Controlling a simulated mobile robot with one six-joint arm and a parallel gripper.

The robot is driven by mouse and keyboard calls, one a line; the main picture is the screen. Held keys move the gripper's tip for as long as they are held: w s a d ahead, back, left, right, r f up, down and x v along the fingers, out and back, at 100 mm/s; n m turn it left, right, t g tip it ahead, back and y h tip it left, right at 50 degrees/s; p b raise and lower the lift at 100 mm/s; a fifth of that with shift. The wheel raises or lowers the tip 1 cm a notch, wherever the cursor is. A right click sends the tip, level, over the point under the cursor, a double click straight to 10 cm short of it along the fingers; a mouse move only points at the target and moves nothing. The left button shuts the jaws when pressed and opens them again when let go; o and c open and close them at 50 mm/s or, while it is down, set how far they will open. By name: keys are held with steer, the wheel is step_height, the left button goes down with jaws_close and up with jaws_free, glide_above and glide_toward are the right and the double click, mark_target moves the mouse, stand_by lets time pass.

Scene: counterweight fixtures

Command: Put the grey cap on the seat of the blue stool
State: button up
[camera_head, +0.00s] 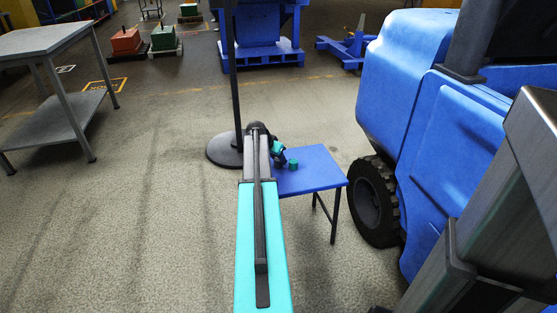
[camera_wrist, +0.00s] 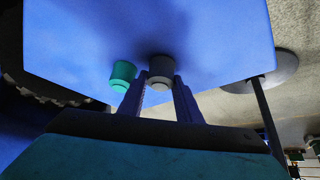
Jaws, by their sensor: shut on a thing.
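The blue stool (camera_head: 318,171) has a flat square seat on thin dark legs; its seat (camera_wrist: 210,35) fills much of the wrist view. The grey cap (camera_wrist: 161,68) is a short dark cylinder between the two fingers of my gripper (camera_wrist: 160,80). My gripper is shut on it, over the seat area. A dark shadow lies on the seat close to the cap; I cannot tell whether the cap touches the seat. In the head view my gripper (camera_head: 279,156) is small at the seat's far left part, and the cap is hard to make out there.
A green cap (camera_head: 293,164) stands on the seat beside my gripper; it also shows in the wrist view (camera_wrist: 122,73). A dark post on a round base (camera_head: 224,150) stands behind the stool. A blue vehicle (camera_head: 420,140) is close on the right. A grey table (camera_head: 50,40) stands far left.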

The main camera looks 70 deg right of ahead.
steer(key=shift+f, duration=0.1)
steer(key=o, duration=0.5)
steer(key=shift+c, duration=0.2)
steer(key=p+v, duration=0.2)
steer(key=v, duration=1)
stand_by(0.6)
